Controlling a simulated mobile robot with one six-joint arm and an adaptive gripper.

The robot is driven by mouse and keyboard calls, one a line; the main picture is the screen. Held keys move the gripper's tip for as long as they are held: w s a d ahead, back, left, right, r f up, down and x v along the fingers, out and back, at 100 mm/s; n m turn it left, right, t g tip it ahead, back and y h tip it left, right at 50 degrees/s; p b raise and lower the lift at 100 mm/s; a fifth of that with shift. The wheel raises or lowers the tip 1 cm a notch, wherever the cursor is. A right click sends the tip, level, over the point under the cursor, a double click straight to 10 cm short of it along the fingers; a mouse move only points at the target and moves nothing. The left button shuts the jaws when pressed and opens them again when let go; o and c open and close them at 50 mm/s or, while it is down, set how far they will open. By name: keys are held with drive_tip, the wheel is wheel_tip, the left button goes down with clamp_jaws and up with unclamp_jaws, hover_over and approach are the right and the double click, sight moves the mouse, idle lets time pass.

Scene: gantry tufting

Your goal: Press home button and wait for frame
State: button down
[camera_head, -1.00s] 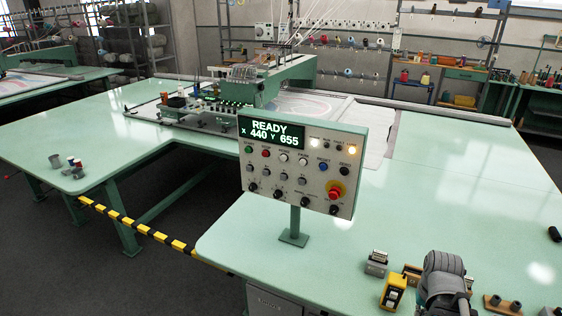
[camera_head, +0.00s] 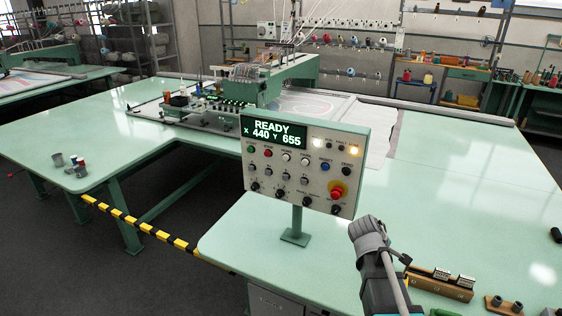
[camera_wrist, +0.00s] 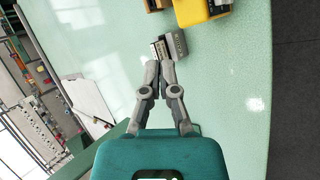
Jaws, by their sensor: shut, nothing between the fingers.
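The control panel (camera_head: 301,215) stands on a post on the green table, its face toward me. Its display (camera_head: 274,133) reads READY, X 440, Y 655. A red emergency knob (camera_head: 337,192) is at lower right. My gripper (camera_head: 367,226) is right of and below the panel, apart from it. In the wrist view my gripper (camera_wrist: 159,62) has its fingertips together, empty, above the table.
In the wrist view a grey block (camera_wrist: 174,45) and a yellow box (camera_wrist: 200,10) lie on the table beyond the fingertips. A wooden block holder (camera_head: 440,284) lies right of my arm. The tufting head (camera_head: 245,80) and frame stand behind the panel. The right tabletop is largely clear.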

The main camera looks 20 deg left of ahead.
sight(285, 159)
drive_tip(key=w+a+r+n+t, duration=0.2)
drive_tip(key=a+r+n, duration=0.15)
drive_tip(key=a, duration=0.35)
drive_tip(key=w+a+r+n+t, duration=0.2)
drive_tip(key=a+n+t, duration=0.1)
drive_tip(key=a+n, duration=0.3)
drive_tip(key=w+a+r+n+t, duration=0.2)
drive_tip(key=a+r+n, duration=0.1)
drive_tip(key=a, duration=0.5)
drive_tip(key=s+a+r+n+t+y, duration=0.1)
drive_tip(key=a+n, duration=0.4)
drive_tip(key=a, duration=0.5)
drive_tip(key=s+a+r+n+t+y, duration=0.2)
drive_tip(key=a+r+n+t+y, duration=0.1)
drive_tip(key=a, duration=0.7)
wheel_tip(285, 159, up, 2)
drive_tip(key=shift+s+r+n+t+y+p, duration=0.1)
drive_tip(key=shift+s+n+t+y+p, duration=0.3)
drive_tip(key=shift+n, duration=0.85)
drive_tip(key=shift+w, duration=0.25)
drive_tip(key=w, duration=1.3)
drive_tip(key=shift+w+d, duration=0.25)
drive_tip(key=shift+d, duration=0.05)
drive_tip(key=shift+w, duration=0.2)
